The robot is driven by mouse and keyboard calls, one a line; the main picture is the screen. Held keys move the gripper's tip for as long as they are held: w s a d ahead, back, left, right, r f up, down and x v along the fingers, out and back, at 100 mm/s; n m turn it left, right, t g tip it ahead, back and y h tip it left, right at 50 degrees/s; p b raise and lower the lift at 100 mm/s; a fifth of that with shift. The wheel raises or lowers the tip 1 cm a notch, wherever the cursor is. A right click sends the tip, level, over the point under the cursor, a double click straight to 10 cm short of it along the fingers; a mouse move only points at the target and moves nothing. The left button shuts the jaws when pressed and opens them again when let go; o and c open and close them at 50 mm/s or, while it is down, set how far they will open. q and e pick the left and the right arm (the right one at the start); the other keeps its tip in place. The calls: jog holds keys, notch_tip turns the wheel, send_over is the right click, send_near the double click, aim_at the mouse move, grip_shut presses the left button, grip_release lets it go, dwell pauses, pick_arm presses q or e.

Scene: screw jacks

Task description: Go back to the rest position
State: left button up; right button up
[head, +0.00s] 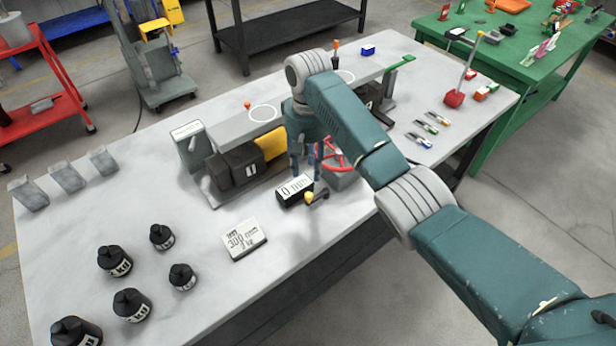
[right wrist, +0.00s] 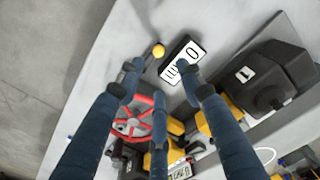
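My right gripper (head: 306,165) hangs over the front of the screw jack bench unit, fingers pointing down. In the right wrist view its blue fingers (right wrist: 165,92) are spread apart with nothing between the tips. The red handwheel (head: 335,155) is just beside the fingers, partly hidden by them; it also shows behind the fingers in the right wrist view (right wrist: 128,128). The black display reading 0 mm (head: 294,191) and a yellow knob (head: 310,197) are close below the gripper. My left gripper is in neither view.
The grey table (head: 190,270) carries black labelled weights (head: 132,305), a white display box (head: 243,240) and grey brackets (head: 67,177) on the left. Small tools (head: 425,128) and a red-based stick (head: 454,97) are at the right. A green table (head: 500,60) stands beyond.

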jog(key=shift+r, duration=0.65)
jog(key=shift+f, duration=0.1)
